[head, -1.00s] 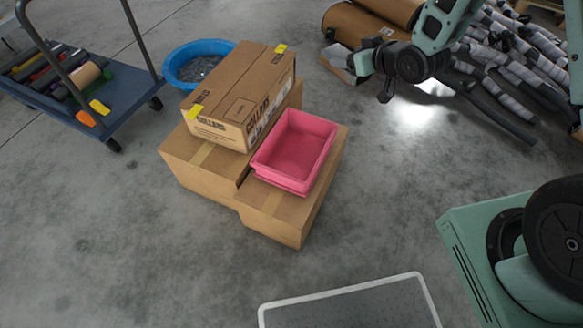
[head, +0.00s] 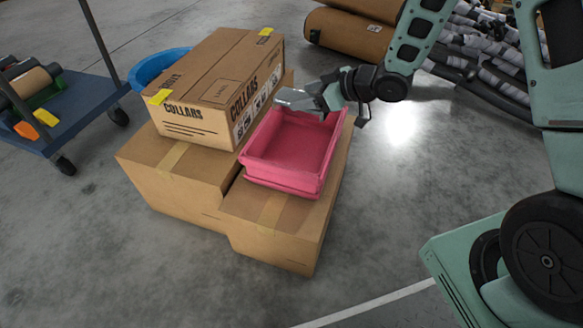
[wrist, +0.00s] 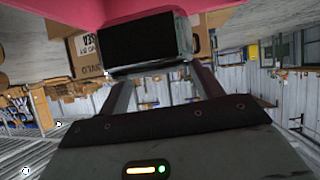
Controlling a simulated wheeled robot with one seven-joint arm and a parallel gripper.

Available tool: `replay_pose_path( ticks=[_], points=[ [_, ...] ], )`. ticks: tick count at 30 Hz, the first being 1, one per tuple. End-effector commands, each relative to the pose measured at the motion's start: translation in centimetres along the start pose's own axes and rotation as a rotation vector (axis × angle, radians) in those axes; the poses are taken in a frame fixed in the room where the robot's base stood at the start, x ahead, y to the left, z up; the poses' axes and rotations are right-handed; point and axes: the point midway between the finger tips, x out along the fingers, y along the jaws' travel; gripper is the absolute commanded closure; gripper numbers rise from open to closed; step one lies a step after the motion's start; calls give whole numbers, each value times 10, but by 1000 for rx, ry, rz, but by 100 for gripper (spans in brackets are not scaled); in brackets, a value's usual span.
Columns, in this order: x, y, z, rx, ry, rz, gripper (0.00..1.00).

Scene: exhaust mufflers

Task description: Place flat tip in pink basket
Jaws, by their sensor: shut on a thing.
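The pink basket (head: 283,178) sits on a cardboard box and looks empty. My gripper (head: 325,93) is above the basket's far edge and is shut on the flat tip. The flat tip (head: 296,98) is a grey metallic piece that points left from my jaws, over the far left part of the basket. In the wrist view, the flat tip (wrist: 185,37) shows its grey rim around a wide dark opening, between my two fingers. The pink basket (wrist: 60,12) fills the top edge of that view.
A box marked COLLARS (head: 215,85) stands higher, just left of the basket. Larger cardboard boxes (head: 180,190) support both. A blue tub (head: 150,66) is behind, and a cart (head: 85,105) is at left. Wrapped pipes (head: 485,60) lie at the back right. The floor in front is clear.

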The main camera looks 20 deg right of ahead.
Motion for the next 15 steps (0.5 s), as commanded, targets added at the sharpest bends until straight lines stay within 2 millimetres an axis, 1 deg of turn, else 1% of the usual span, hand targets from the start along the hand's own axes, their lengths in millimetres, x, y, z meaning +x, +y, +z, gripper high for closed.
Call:
replay_pose_path(
  ticks=[1, 8, 11, 15],
  points=[
    [8, -1, 13, -7, 4, -8, 99],
    [14, -5, 25, -22, 4, -34, 99],
    [20, -6, 36, -22, 2, -36, 99],
    [33, -8, 59, -21, 2, -36, 99]
  ],
)
